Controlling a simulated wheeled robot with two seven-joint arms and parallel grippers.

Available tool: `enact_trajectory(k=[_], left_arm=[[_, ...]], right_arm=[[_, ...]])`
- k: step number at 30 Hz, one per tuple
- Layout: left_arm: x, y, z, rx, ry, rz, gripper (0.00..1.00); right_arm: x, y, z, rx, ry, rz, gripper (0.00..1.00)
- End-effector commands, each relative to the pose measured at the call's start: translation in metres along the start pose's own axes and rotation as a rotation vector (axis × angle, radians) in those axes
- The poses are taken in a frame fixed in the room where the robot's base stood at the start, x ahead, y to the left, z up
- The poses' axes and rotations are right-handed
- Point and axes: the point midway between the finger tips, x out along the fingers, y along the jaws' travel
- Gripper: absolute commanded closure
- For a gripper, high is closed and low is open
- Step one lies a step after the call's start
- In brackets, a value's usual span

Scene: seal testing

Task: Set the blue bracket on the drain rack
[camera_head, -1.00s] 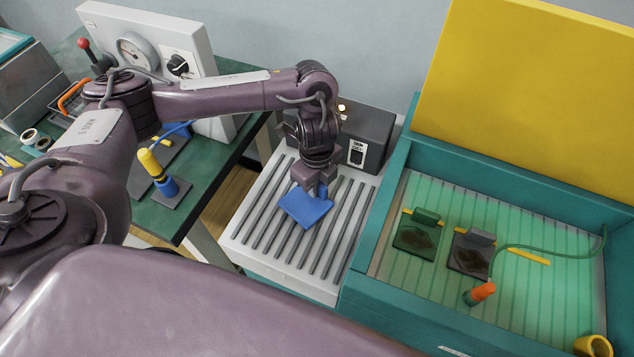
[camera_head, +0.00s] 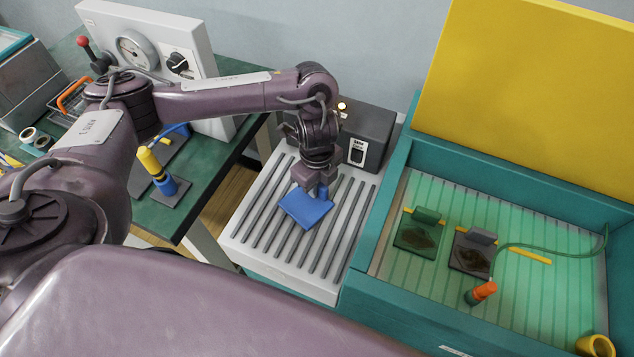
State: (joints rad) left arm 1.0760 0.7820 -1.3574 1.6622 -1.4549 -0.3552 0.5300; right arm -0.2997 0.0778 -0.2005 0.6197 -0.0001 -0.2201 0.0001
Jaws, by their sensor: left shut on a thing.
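The blue bracket (camera_head: 306,210) is a flat blue plate with a short upright part at its back. It is at the drain rack (camera_head: 262,238), a pale ribbed tray with dark slots, near the rack's middle. The plate looks flat and on or just above the ribs; I cannot tell if it touches them. My left gripper (camera_head: 319,188) points down from above and is shut on the bracket's upright part, which the fingers partly hide. My right gripper is not in view.
A dark grey box (camera_head: 368,138) with a switch stands behind the rack. To the right is a teal tank (camera_head: 385,225) with a raised yellow lid (camera_head: 530,90), holding a green and a grey bracket. A green bench (camera_head: 205,165) with a gauge panel is at left.

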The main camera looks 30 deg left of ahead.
Motion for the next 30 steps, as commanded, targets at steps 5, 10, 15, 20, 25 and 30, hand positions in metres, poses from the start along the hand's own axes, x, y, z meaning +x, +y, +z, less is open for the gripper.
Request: enact_trajectory(k=[5, 10, 15, 20, 25, 30], left_arm=[[0.0027, -0.0007, -0.0002, 0.000, 0.001, -0.002, 1.00], [0.0056, -0.0006, -0.0002, 0.000, 0.001, -0.001, 1.00], [0.0082, -0.0006, -0.0002, 0.000, 0.001, -0.001, 1.00], [0.0084, -0.0006, -0.0001, 0.000, 0.000, -0.002, 1.00], [0.0082, -0.0007, -0.0001, 0.000, 0.000, -0.002, 0.82], [0.0086, -0.0004, -0.0001, 0.000, 0.000, -0.001, 0.60]], right_arm=[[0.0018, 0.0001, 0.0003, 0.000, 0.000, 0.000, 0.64], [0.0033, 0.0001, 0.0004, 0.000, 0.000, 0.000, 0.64], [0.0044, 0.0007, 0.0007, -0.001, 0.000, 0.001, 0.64], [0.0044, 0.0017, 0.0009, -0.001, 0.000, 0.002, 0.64], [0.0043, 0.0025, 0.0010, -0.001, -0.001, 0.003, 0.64], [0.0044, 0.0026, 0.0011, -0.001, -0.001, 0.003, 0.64]])
